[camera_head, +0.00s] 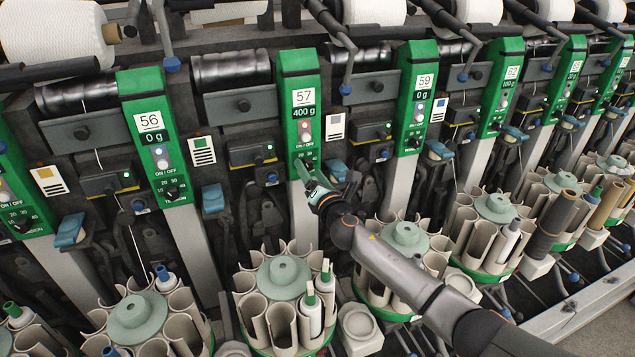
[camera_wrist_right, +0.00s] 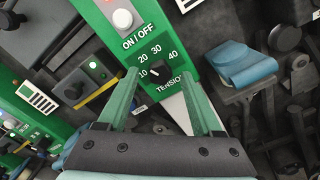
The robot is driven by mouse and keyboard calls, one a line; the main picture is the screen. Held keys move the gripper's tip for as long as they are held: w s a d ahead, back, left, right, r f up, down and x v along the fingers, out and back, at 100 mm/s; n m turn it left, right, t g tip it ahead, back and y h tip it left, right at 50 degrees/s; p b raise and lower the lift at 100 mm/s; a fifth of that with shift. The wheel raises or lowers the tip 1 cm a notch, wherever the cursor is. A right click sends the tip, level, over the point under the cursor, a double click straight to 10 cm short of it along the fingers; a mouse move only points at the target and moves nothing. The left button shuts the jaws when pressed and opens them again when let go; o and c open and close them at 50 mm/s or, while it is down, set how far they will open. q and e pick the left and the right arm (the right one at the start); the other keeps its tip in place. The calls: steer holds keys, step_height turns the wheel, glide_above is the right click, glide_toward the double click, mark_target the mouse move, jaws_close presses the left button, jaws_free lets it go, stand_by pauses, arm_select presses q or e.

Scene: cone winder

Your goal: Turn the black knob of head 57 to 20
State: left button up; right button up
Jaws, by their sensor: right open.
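Head 57 is a green panel (camera_head: 297,72) in the middle of the head view, with its display at 400 g. Its black tension knob (camera_wrist_right: 157,77) shows in the right wrist view, below a scale marked 10, 20, 30 and 40. A small light mark on the knob points to the upper left, around the 10 to 20 side; the exact value is too small to tell. My right gripper (camera_head: 309,172) is at the lower end of this panel. In the wrist view its green fingers (camera_wrist_right: 160,83) are open, one on each side of the knob, with visible gaps. My left gripper is out of view.
A blue lever (camera_wrist_right: 242,66) is right of the fingers. Round carousels with beige tubes (camera_head: 284,277) stand below, close under my right arm.

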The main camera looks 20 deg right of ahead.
steer(key=s, duration=1.2)
steer(key=shift+d+p, duration=0.25)
steer(key=shift+p, duration=0.2)
steer(key=shift+s, duration=0.1)
steer(key=s+d+f+m+g+h, duration=0.1)
steer(key=s+f+m+g+h, duration=0.1)
steer(key=s+f+m+g, duration=0.4)
steer(key=s+d+f+m+g+h, duration=0.1)
steer(key=s+f+m, duration=0.4)
steer(key=s+m, duration=0.45)
steer(key=s+a+f+m+g+y, duration=0.1)
steer(key=s+f+m+g, duration=0.1)
steer(key=s+m+g, duration=0.5)
steer(key=s+a+f+m+y, duration=0.15)
steer(key=s+m, duration=0.25)
steer(key=s, duration=0.8)
steer(key=w+a+f+t+y, duration=0.1)
steer(key=w+a+f+t, duration=0.1)
steer(key=f, duration=0.4)
steer(key=w+a+f+t+y, duration=0.1)
steer(key=w+a+f+t, duration=0.1)
steer(key=f, duration=0.3)
steer(key=shift+w+f+t, duration=0.2)
steer(key=shift+f+t, duration=0.15)
steer(key=shift+t, duration=0.25)
